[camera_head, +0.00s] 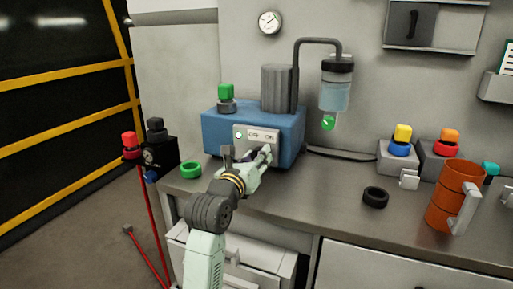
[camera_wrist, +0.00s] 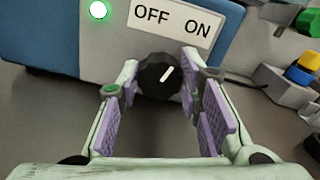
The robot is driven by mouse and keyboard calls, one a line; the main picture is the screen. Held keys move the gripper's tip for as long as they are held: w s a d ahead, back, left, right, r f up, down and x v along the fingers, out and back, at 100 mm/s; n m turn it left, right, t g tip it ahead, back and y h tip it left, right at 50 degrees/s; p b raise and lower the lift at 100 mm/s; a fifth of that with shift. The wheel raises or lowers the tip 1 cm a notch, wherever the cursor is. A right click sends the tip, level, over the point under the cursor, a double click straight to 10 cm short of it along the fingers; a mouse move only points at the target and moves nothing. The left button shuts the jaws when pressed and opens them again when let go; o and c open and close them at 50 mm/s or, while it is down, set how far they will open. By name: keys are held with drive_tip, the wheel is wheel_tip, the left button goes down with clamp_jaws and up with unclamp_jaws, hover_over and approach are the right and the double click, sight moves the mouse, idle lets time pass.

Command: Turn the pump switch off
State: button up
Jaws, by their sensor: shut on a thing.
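The pump switch is a round black knob (camera_wrist: 158,76) on the grey front panel of the blue pump box (camera_head: 222,126). Its white pointer tilts up and to the right, towards ON. The label plate (camera_head: 263,134) above it reads OFF on the left and ON on the right. A green lamp (camera_wrist: 98,9) left of the label is lit. My gripper (camera_head: 245,154) is at the panel, shut on the knob, with a fingertip at either side of it in the wrist view. In the head view my gripper mostly hides the knob.
A green ring (camera_head: 191,170) lies left of the box and a black ring (camera_head: 375,197) lies to the right. An orange mug-like container (camera_head: 452,200) stands further right. A clear-bodied reservoir (camera_head: 335,95) hangs above the counter, which has free room (camera_head: 318,190) between.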

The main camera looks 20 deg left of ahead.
drive_tip(key=n+p, duration=0.2)
drive_tip(key=p, duration=0.1)
drive_tip(key=n+p, duration=0.2)
drive_tip(key=p, duration=0.1)
drive_tip(key=shift+r, duration=0.4)
drive_tip(key=n+p, duration=0.2)
drive_tip(key=p, duration=0.3)
drive_tip(key=shift+n, duration=0.3)
drive_tip(key=n+p, duration=0.2)
drive_tip(key=n, duration=0.1)
drive_tip(key=shift+f+p, duration=0.35)
drive_tip(key=shift+f, duration=0.05)
drive_tip(key=shift+a+f+n, duration=0.1)
drive_tip(key=shift+n, duration=1.4)
drive_tip(key=o, duration=1.2)
drive_tip(key=shift+c, duration=0.2)
drive_tip(key=shift+s, duration=0.1)
